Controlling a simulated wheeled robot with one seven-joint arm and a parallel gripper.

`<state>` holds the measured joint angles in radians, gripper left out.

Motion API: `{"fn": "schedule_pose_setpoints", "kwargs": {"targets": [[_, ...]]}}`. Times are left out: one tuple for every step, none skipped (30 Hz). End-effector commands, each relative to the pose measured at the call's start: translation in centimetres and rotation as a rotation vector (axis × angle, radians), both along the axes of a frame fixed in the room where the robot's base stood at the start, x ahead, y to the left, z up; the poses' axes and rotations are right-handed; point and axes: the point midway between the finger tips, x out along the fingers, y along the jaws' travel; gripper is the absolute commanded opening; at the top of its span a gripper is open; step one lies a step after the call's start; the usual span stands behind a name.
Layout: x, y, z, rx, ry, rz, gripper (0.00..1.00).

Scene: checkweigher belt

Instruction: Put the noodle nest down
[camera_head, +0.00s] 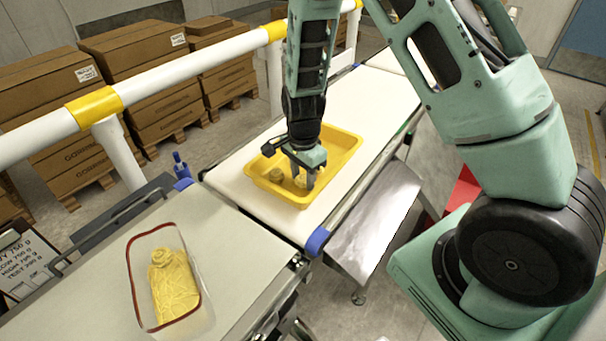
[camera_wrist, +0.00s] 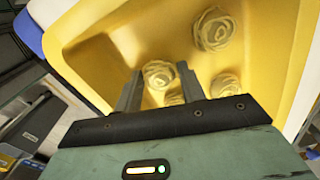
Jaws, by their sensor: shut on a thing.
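My gripper (camera_head: 304,175) points down into the yellow tray (camera_head: 262,160) on the far white belt. In the wrist view its two fingers (camera_wrist: 160,78) are shut on a pale yellow noodle nest (camera_wrist: 158,72), which sits between the fingertips. I cannot tell whether the held nest touches the tray floor. Other coiled nests lie in the tray: one farther off (camera_wrist: 214,31), one by the right finger (camera_wrist: 224,84), and one partly hidden behind the gripper body (camera_wrist: 175,97). In the head view one nest (camera_head: 277,174) shows left of the fingers.
A white and yellow rail (camera_head: 190,65) runs along the left, with stacked cartons (camera_head: 135,60) behind. The belt beyond the tray is clear.

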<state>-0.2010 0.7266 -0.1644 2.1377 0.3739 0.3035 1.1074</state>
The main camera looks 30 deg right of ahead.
Motion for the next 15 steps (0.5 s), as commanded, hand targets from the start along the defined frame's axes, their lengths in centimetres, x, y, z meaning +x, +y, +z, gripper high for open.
{"fn": "schedule_pose_setpoints", "kwargs": {"targets": [[0.02, 0.00, 0.04, 0.000, -0.001, 0.000, 0.18], [0.02, 0.00, 0.04, 0.000, -0.001, 0.000, 0.18], [0.01, -0.01, 0.03, 0.000, 0.000, 0.000, 0.18], [0.01, -0.01, 0.00, 0.000, 0.000, 0.000, 0.18], [0.01, -0.01, -0.08, 0.000, 0.000, 0.000, 0.18], [0.00, -0.01, -0.23, 0.000, 0.000, 0.000, 0.18], [0.00, -0.01, -0.33, 0.000, 0.000, 0.000, 0.18], [0.01, -0.01, -0.32, 0.000, 0.000, 0.000, 0.42], [0.01, -0.01, -0.25, 0.000, 0.000, 0.000, 0.54], [0.01, -0.01, -0.24, 0.000, 0.000, 0.000, 0.61], [0.01, -0.01, -0.24, 0.000, 0.000, 0.000, 0.61], [0.01, -0.01, -0.24, 0.000, 0.000, 0.000, 0.61], [0.01, -0.01, -0.23, 0.000, 0.000, 0.000, 0.61], [0.01, -0.01, -0.23, 0.000, 0.000, 0.000, 0.61], [0.01, -0.01, -0.23, 0.000, 0.000, 0.000, 0.61]]}}
